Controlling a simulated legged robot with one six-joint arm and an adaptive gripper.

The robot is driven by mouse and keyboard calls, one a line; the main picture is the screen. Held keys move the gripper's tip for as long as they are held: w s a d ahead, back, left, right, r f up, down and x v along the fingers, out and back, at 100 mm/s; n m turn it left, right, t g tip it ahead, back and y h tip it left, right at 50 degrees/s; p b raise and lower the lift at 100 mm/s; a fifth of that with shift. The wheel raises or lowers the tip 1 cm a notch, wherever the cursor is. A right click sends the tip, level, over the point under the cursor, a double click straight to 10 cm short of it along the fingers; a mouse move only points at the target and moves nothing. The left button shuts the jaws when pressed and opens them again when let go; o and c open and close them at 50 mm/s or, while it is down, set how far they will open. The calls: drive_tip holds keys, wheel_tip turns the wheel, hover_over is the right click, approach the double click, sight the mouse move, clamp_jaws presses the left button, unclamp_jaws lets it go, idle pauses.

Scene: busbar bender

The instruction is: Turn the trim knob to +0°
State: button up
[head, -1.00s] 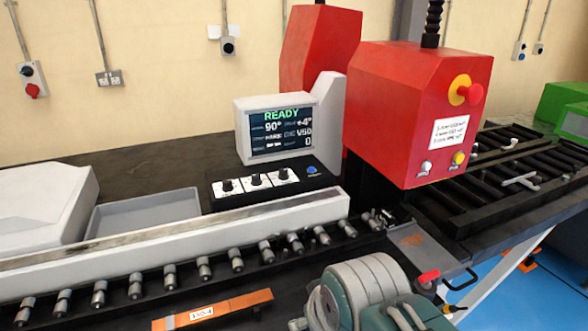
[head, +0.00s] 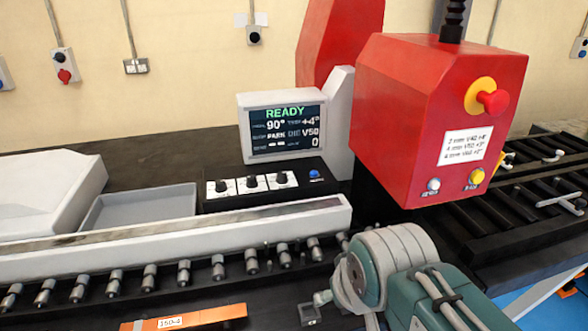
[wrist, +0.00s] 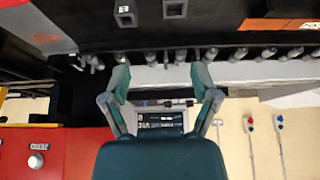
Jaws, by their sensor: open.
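A black control panel (head: 262,198) holds three black knobs, a left knob (head: 222,186), a middle knob (head: 251,182) and a right knob (head: 281,178), each on a white plate. Their labels are too small to read, so I cannot tell which is trim. The display (head: 286,131) above reads READY, 90° and a trim of +4°. In the wrist view, which is upside down, my gripper (wrist: 162,78) is open and empty, its two fingers apart. The display (wrist: 160,119) shows between the fingers there. The gripper touches no knob.
A blue button (head: 315,173) sits right of the knobs. A white rail (head: 180,233) and a roller row (head: 184,270) lie in front of the panel. The red press head (head: 420,120) stands to the right. A grey tray (head: 140,209) is at left, an orange strip (head: 205,315) in front.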

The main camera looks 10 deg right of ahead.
drive_tip(key=w+a+r, duration=0.2)
drive_tip(key=w+r, duration=0.2)
drive_tip(key=w, duration=0.1)
wheel_tip(320, 180, up, 4)
drive_tip(key=g, duration=0.1)
hover_over(282, 173)
drive_tip(key=s, duration=0.4)
drive_tip(key=x, duration=1)
drive_tip(key=shift+f, duration=0.4)
clamp_jaws()
